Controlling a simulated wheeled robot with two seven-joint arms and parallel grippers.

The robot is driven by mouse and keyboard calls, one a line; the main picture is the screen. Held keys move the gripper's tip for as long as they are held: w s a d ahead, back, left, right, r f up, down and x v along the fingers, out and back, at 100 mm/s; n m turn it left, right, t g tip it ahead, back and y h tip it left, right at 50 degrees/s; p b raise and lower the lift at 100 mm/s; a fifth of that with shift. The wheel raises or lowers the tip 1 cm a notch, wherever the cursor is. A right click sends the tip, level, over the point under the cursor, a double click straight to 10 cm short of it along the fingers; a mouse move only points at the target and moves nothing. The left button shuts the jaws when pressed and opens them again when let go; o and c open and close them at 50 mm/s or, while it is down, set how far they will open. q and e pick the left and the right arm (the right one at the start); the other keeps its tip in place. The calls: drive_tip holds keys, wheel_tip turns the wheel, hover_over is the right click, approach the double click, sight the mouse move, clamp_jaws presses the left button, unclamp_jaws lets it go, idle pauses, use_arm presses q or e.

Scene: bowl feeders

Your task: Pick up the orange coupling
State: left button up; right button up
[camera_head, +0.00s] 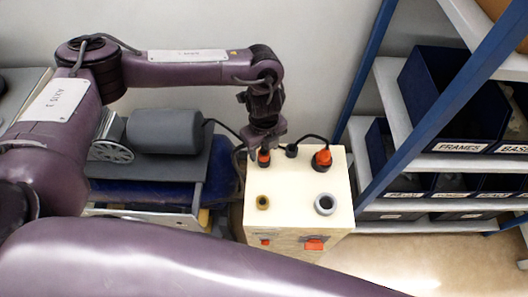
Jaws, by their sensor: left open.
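Two orange pieces stand on the cream box top. A smaller orange coupling (264,157) with a dark base is at the back left, and a larger orange-red one (322,158) in a black collar is at the back right. I cannot tell which the task means. My left gripper (263,143) points down directly over the smaller one, its fingers dark and small. It is open; whether the fingers touch or surround the piece is unclear. My right gripper is not in view.
The cream box (292,222) also carries a brass ring (262,202), a grey ring (325,204) and a black knob (291,150). Black cables run behind. A grey motor (165,131) stands left. A blue-framed shelf (372,70) with dark bins stands close on the right.

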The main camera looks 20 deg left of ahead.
use_arm(q)
drive_tip(key=c, duration=1.2)
drive_tip(key=shift+o, duration=0.2)
